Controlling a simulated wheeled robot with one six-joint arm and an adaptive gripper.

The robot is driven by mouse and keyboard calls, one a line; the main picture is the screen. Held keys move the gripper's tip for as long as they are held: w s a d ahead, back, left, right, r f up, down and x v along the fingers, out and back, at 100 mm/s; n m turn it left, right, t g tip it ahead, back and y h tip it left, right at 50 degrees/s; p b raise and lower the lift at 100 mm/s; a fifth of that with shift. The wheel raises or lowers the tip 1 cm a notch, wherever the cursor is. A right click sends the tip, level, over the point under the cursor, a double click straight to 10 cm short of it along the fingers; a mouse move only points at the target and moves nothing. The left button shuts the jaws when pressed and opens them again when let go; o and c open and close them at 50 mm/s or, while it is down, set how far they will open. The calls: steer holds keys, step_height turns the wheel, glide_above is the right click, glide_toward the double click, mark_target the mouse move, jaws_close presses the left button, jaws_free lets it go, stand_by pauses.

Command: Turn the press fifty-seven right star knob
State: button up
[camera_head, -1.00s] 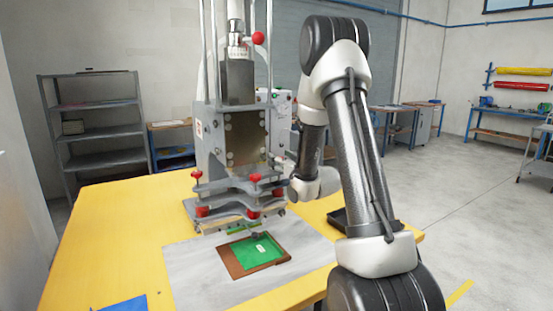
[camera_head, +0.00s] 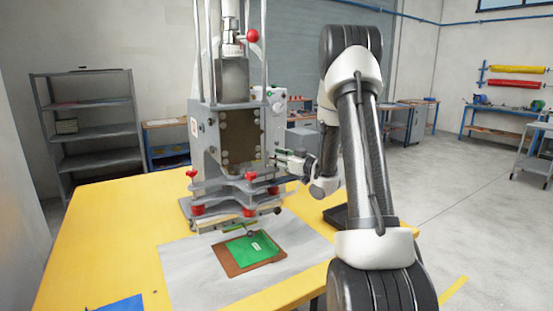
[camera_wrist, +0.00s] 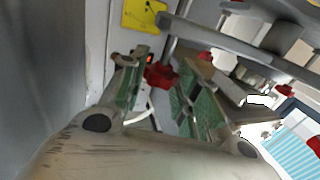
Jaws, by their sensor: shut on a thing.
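The press (camera_head: 228,135) stands on the yellow table, with a grey column and a clamp plate carrying several red star knobs. My gripper (camera_head: 277,160) reaches in from the right at the press's right side. In the wrist view my gripper (camera_wrist: 160,78) has its two green-padded fingers on either side of a red star knob (camera_wrist: 161,75), shut on it near the tips. In the head view the held knob is hidden or too small to tell. The knob's turn angle cannot be told.
A green board in a brown frame (camera_head: 236,268) lies on the grey mat (camera_head: 185,270) before the press. A blue sheet (camera_head: 122,304) lies at the front left. A black tray (camera_head: 336,216) sits under my arm. Grey plates (camera_wrist: 235,45) lie close right of the fingers.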

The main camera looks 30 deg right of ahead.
steer(key=shift+d+n+g+y, duration=0.1)
steer(key=shift+n+g+y, duration=0.6)
steer(key=shift+n+y, duration=0.5)
steer(key=o, duration=1)
step_height(320, 180, up, 10)
